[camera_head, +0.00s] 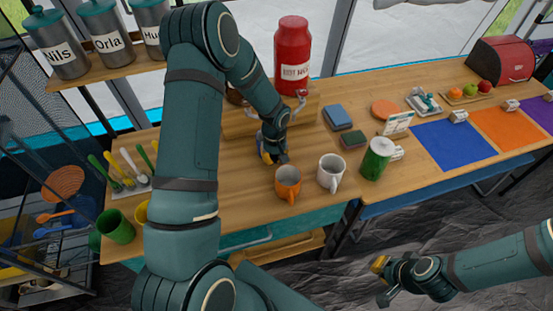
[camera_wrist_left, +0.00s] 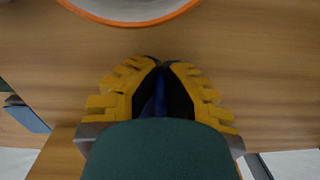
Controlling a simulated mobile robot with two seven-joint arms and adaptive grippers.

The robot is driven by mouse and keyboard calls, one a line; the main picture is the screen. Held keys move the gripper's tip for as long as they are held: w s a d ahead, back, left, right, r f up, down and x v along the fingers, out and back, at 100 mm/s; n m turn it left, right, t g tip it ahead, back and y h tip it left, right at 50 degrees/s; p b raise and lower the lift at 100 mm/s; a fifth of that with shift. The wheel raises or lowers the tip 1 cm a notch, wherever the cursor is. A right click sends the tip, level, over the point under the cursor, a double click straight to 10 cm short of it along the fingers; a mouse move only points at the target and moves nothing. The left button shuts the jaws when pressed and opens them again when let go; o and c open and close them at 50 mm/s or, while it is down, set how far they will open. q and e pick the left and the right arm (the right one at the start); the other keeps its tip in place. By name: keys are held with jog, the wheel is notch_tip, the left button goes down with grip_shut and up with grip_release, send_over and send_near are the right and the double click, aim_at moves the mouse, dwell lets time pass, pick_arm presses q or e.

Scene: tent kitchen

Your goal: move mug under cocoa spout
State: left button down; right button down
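The red dispenser (camera_head: 292,58), with a white label, stands on a wooden stand at the back of the counter. Its spout is not clear to me. My left gripper (camera_head: 272,157) is low over the counter in front of the stand. An orange mug (camera_head: 288,184) stands upright just in front of it, and a white mug (camera_head: 331,172) stands right of that. In the left wrist view, the yellow fingertips (camera_wrist_left: 162,62) meet, with a dark blue strip between them that I cannot identify. An orange rim (camera_wrist_left: 130,18) lies beyond the tips. My right gripper (camera_head: 382,281) is open and empty, off the counter.
A green cylinder (camera_head: 377,160) stands right of the white mug. A green cup (camera_head: 117,227) and coloured utensils (camera_head: 125,178) are at the left. Blue (camera_head: 453,143) and orange (camera_head: 505,127) mats lie at the right. Labelled canisters (camera_head: 105,37) stand on the upper-left shelf.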

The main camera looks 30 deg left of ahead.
pick_arm(q)
jog(key=shift+s+a, duration=0.15)
jog(key=c, duration=1.1)
grip_release()
jog(key=shift+o, duration=0.2)
notch_tip(320, 180, up, 12)
